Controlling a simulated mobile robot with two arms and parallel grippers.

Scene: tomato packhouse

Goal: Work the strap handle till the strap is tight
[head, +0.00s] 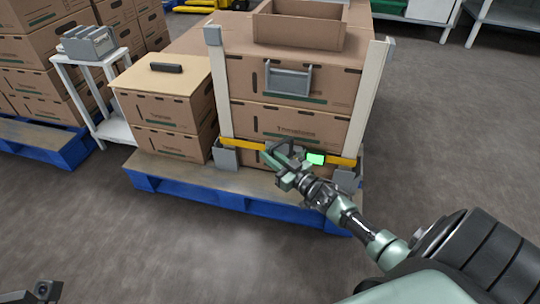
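The yellow strap (240,144) runs low across the front of the carton stack, between white corner posts with grey blocks at their feet. A dark grey ratchet with its handle (287,147) sits on the strap near the middle. A bright green patch (315,158) shows just right of it. My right gripper (273,158) reaches in from the lower right and is at the ratchet, overlapping it in view. Its fingertips are too small and covered to tell if they are shut on the handle. A dark part at the lower left edge may be my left gripper (46,290).
The strapped cartons (290,121) stand on a blue-edged pallet (240,199), with an open carton (298,25) on top. Shorter cartons (165,103) stand to the left, beside a white side table (92,62). The floor in front is clear.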

